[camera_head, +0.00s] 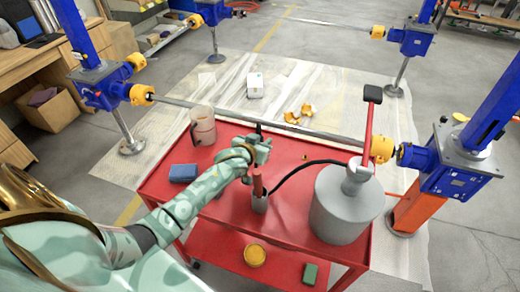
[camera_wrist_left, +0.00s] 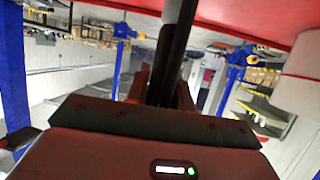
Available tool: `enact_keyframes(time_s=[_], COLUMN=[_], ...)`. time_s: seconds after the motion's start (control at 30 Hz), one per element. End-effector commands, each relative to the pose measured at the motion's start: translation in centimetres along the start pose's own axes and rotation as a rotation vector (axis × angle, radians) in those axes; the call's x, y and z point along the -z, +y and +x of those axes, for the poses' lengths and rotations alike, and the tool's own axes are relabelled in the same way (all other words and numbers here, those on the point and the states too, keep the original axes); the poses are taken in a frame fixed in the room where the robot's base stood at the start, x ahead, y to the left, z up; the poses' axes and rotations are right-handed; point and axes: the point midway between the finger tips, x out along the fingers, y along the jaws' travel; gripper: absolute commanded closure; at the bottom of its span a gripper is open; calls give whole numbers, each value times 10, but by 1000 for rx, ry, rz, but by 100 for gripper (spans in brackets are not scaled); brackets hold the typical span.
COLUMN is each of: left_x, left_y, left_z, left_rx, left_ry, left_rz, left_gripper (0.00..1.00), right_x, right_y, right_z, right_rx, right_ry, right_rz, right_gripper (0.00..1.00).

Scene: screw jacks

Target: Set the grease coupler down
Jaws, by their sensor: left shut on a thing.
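In the left wrist view the gripper (camera_wrist_left: 162,88) is shut on a slender dark thing, the grease coupler (camera_wrist_left: 172,50), which points towards the red surface. In the head view the grip is mostly hidden by the hand, and I cannot tell whether the coupler touches the cart. A black hose (camera_head: 300,168) curves from the grey grease pot (camera_head: 345,208) to beside the holder. My right gripper is not in view.
A blue block (camera_head: 183,172) and a clear jug (camera_head: 203,126) stand on the cart's left side. Blue screw jacks (camera_head: 105,85) with a long shaft (camera_head: 270,125) stand behind it. The cart's middle back is partly clear. A yellow tin (camera_head: 255,255) sits on the lower shelf.

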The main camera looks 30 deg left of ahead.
Motion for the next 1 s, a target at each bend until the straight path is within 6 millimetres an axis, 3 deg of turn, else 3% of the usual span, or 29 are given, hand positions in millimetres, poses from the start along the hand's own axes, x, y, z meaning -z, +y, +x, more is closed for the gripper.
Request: enact_keyframes(time_s=[0.2,0.57,0.6,0.63,1.0], left_x=[-32,-33,-33,-33,-29], left_y=[0,0,0,0,0], left_z=[13,14,13,13,9], left_rx=[0,0,0,0,0], left_ry=[-2,0,0,0,0], left_rz=[1,0,0,1,1], left_gripper=[100,100,66,57,55], right_x=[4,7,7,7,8], right_y=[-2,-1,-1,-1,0], right_z=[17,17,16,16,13], right_rx=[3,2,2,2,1], right_ry=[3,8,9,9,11], right_rz=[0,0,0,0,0], right_gripper=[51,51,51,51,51])
